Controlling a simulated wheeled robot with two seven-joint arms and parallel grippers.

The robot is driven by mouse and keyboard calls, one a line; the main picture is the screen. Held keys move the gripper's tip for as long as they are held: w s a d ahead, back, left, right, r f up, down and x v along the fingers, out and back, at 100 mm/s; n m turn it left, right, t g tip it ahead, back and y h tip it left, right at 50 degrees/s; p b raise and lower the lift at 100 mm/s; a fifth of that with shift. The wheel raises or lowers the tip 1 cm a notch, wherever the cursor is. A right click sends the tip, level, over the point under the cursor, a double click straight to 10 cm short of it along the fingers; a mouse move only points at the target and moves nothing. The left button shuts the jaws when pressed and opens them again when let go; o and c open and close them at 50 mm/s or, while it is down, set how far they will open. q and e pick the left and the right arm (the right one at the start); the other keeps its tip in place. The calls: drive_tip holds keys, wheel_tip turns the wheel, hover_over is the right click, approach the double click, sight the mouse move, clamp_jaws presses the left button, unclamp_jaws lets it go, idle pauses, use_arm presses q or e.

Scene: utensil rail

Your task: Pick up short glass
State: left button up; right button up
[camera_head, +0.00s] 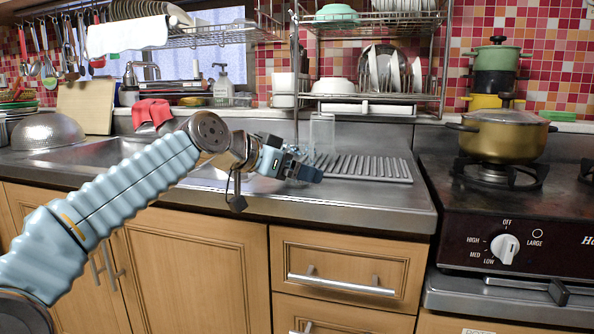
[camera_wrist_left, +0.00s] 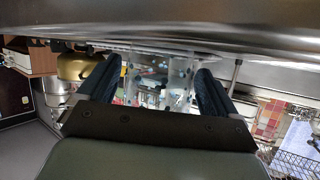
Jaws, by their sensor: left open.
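A clear glass (camera_head: 321,133) stands upright on the steel counter beside the ribbed drainboard. Its lower part is partly hidden behind my left gripper (camera_head: 308,172). My left arm reaches in from the left, and its gripper is at the counter, low and in front of the glass. In the left wrist view, which looks upside down, the two dark fingers (camera_wrist_left: 158,78) are apart. Clear glass shapes (camera_wrist_left: 178,75) show in the gap between them; I cannot tell how deep they lie or whether a finger touches them. My right gripper is in neither view.
The ribbed drainboard (camera_head: 365,168) lies right of the gripper. A steel sink (camera_head: 90,155) is on the left. A wire dish rack (camera_head: 370,97) hangs above the glass, with its post just left of it. A gold pot (camera_head: 503,135) stands on the stove at right.

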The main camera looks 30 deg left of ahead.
use_arm(q)
drive_tip(key=shift+w+d+f, duration=0.1)
drive_tip(key=shift+w+f, duration=0.05)
drive_tip(key=shift+w, duration=0.25)
drive_tip(key=shift+c, duration=0.3)
drive_tip(key=c, duration=1.1)
drive_tip(key=shift+c, duration=0.2)
